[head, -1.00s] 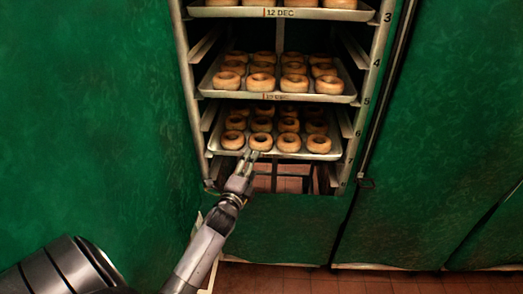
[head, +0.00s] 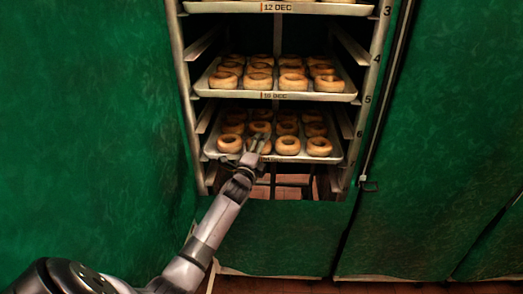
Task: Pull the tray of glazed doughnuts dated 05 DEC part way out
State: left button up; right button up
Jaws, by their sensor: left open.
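The lowest tray (head: 318,160) carries rows of ring doughnuts in the rack, near slot 6. Its date label cannot be seen; my arm covers part of its front. My left gripper (head: 258,143) is open at this tray's front edge, left of centre, with its fingers in front of the doughnuts. Whether it touches the rim cannot be told. The middle tray (head: 335,97) has a front label (head: 277,96) too small to read surely. The top tray (head: 225,8) is marked 12 DEC. My right gripper is not in view.
The metal rack (head: 374,75) has numbered slots on its right upright and an empty level between the top and middle trays. Green walls or panels (head: 90,120) stand close on both sides. Brown tiled floor (head: 290,285) shows below.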

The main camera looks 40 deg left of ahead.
pick_arm(q)
jog(key=shift+c, duration=0.2)
grip_shut()
dwell(0.6)
